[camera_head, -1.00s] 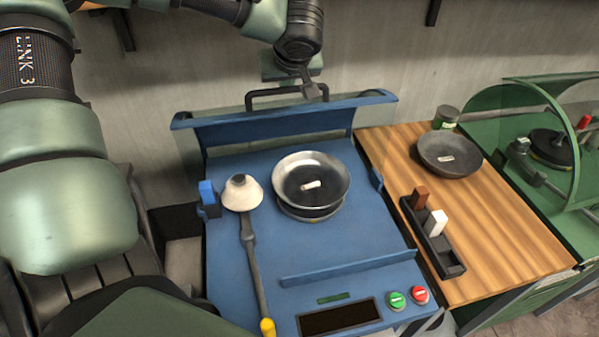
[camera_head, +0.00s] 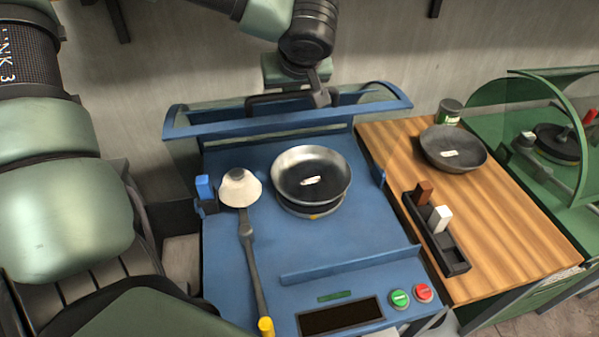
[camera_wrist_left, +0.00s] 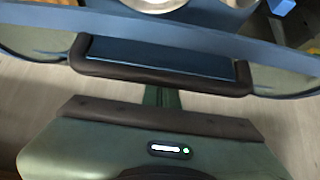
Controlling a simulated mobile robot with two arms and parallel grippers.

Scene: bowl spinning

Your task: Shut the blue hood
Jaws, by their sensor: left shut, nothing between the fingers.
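The blue hood (camera_head: 225,129) is raised at the back of the blue machine (camera_head: 230,270), with clear curved side panels. Its dark handle (camera_wrist_left: 90,69) shows along the hood's edge in the left wrist view. My left gripper (camera_head: 322,97) is shut and empty at the hood's handle, behind the hood's front bar; I cannot tell whether it touches. A metal bowl (camera_head: 290,164) with a small white label sits on the machine's round base below the hood. My right gripper is not in view.
A white-headed tool with a long dark handle (camera_head: 250,262) lies on the machine's left side. To the right, a wooden table (camera_head: 505,225) carries a dark bowl (camera_head: 437,147), a jar (camera_head: 449,112) and a black block holder (camera_head: 445,249). A green machine (camera_head: 495,104) stands at far right.

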